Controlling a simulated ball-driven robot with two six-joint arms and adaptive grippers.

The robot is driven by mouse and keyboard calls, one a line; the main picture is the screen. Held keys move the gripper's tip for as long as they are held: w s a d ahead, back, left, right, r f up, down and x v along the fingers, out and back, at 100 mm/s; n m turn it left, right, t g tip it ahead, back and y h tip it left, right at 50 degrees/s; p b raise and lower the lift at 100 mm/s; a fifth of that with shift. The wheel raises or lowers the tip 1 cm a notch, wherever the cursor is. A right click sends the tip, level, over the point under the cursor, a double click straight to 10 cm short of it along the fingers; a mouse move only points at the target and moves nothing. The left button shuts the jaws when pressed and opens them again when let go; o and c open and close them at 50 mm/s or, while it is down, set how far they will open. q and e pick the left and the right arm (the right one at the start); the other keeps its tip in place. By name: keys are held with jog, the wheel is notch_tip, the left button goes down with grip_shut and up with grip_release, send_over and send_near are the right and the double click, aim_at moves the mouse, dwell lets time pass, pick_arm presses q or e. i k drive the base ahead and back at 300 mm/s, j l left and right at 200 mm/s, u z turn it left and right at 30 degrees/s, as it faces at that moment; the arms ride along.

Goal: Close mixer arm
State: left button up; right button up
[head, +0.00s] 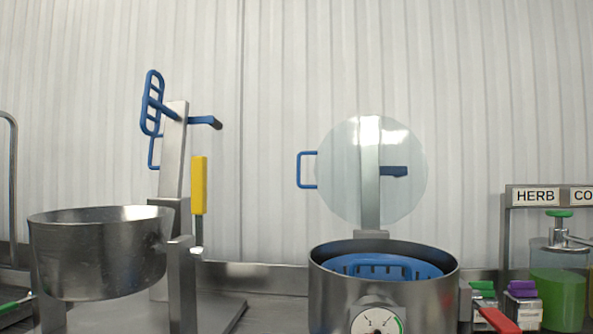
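The mixer arm (174,150) is a grey metal post that stands raised, leaning slightly, behind and right of a wide steel bowl (95,255). A blue slatted paddle (152,103) is at its upper left, and a blue handle (206,121) sticks out to its right. A yellow-handled lever (199,186) stands upright just right of the arm. The bowl is held in a metal stand (183,285), and nothing covers its top. The bowl's inside is mostly hidden by its rim. Neither of my grippers is in view.
Right of the mixer stands a steel pot (335,295) with a blue insert (385,266), a gauge (377,322) and a raised clear round lid (340,170). A green-filled dispenser (558,298) stands at far right below a HERB sign (535,197). Space above the bowl is clear.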

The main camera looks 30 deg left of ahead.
aim_at(173, 151)
jog(key=k+j, duration=0.1)
jog(key=j, duration=0.4)
jog(key=k+j+u, duration=0.1)
jog(key=j, duration=0.4)
jog(key=k+j, duration=0.15)
jog(key=j, duration=0.35)
jog(key=k+j, duration=0.1)
jog(key=j, duration=0.45)
jog(key=k+j+u, duration=0.1)
jog(key=j, duration=0.4)
jog(key=k+j, duration=0.1)
jog(key=j, duration=0.4)
jog(key=u, duration=0.05)
